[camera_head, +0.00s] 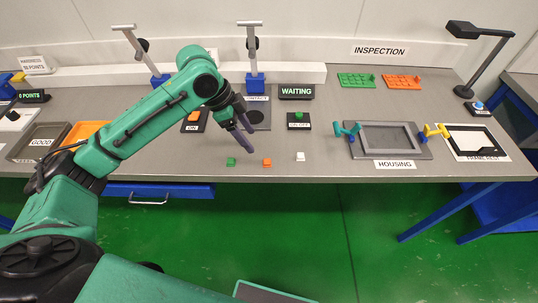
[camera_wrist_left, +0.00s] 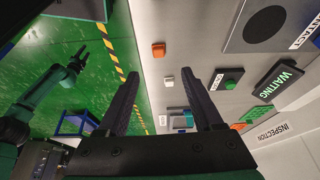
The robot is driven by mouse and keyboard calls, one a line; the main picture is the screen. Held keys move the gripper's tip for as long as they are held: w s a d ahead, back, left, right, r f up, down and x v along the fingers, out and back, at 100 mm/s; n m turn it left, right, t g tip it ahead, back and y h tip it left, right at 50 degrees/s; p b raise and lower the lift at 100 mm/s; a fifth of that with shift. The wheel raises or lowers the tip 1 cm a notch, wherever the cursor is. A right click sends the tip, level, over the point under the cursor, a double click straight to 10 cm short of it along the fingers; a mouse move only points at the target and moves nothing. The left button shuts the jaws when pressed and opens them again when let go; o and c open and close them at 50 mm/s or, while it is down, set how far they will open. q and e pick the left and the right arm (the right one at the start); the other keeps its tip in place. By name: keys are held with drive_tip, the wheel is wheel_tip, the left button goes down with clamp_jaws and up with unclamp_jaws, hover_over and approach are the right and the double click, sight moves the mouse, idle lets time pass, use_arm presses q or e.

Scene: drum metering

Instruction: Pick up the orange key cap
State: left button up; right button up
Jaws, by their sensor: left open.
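The orange key cap (camera_head: 267,162) sits near the front edge of the grey table, between a green key cap (camera_head: 231,161) and a white key cap (camera_head: 300,157). The orange cap also shows in the left wrist view (camera_wrist_left: 158,49), beyond the fingertips, with the white cap (camera_wrist_left: 168,82) beside it. My left gripper (camera_head: 243,138) is open and empty, above the table and a little behind and left of the orange cap, apart from it. My right gripper (camera_wrist_left: 79,54) shows small at the left of the wrist view, over the green floor; its jaws are too small to judge.
Behind the caps stand the green-button box (camera_head: 299,121) and the WAITING sign (camera_head: 296,92). The HOUSING tray (camera_head: 425,154) lies to the right, and an orange tray (camera_head: 82,134) to the left. The table's front edge is close to the caps.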

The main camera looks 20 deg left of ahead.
sight(266, 161)
use_arm(q)
drive_tip(key=f, duration=0.1)
drive_tip(key=d+f, duration=0.1)
drive_tip(key=f, duration=0.1)
drive_tip(key=shift+s+d+f, duration=0.15)
drive_tip(key=shift+s+d, duration=0.15)
drive_tip(key=x, duration=0.2)
drive_tip(key=p+x, duration=0.1)
drive_tip(key=x, duration=0.1)
drive_tip(key=p+x, duration=0.1)
drive_tip(key=x, duration=0.1)
drive_tip(key=shift+w+a, duration=0.1)
drive_tip(key=shift+w, duration=0.3)
drive_tip(key=shift+f, duration=0.4)
drive_tip(key=c, duration=0.4)
clamp_jaws()
use_arm(e)
drive_tip(key=shift+s+r, duration=0.9)
drive_tip(key=shift+r, duration=0.05)
